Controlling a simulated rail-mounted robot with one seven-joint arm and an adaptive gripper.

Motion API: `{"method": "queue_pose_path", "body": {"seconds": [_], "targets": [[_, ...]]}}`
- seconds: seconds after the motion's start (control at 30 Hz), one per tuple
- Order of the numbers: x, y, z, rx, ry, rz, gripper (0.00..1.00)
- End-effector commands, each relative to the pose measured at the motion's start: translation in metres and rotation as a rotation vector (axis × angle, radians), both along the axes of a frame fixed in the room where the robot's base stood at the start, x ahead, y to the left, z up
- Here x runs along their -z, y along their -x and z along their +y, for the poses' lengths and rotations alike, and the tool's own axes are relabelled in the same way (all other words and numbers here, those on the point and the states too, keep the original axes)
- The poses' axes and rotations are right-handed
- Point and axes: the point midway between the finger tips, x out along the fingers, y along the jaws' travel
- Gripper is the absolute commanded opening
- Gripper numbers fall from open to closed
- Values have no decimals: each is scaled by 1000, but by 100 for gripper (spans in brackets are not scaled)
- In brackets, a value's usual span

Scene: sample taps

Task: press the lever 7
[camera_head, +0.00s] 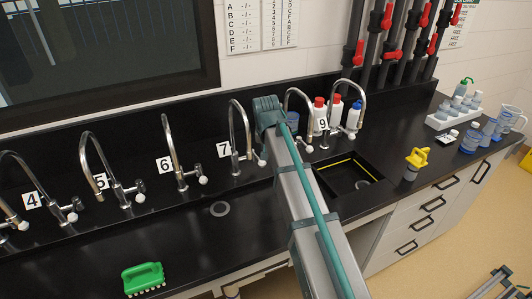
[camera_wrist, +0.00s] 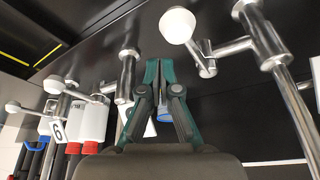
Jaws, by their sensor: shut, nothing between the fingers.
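In the head view the plate "7" (camera_head: 224,149) stands beside a chrome gooseneck tap (camera_head: 235,122), whose lever ends in a white knob (camera_head: 260,162). My arm stands just right of this tap and hides my gripper's fingers. In the wrist view, which looks upside down, my gripper (camera_wrist: 160,65) is shut and empty. Its tips are just left of a chrome lever with a white knob (camera_wrist: 178,25), on the nearest tap (camera_wrist: 262,42); this appears to be tap 7. A gap seems to lie between tips and lever, but depth is unclear.
Taps with plates "4" (camera_head: 31,200), "5" (camera_head: 100,182) and "6" (camera_head: 165,165) stand left, plate "9" (camera_head: 322,125) right. My arm covers any plate 8. A sink (camera_head: 350,172), yellow-topped bottle (camera_head: 415,160) and green brush (camera_head: 143,278) are on the black bench. Its front middle is clear.

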Motion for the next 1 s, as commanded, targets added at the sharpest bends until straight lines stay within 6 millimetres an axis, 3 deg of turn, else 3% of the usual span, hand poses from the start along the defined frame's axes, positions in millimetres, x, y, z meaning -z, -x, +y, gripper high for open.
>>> {"method": "queue_pose_path", "body": {"seconds": [0.1, 0.6, 1.0], "targets": [[-8, -20, -5, 0, 0, 0, 0], [-85, 11, 10, 0, -1, -1, 0], [-98, 16, 12, 0, 0, 0, 0]]}}
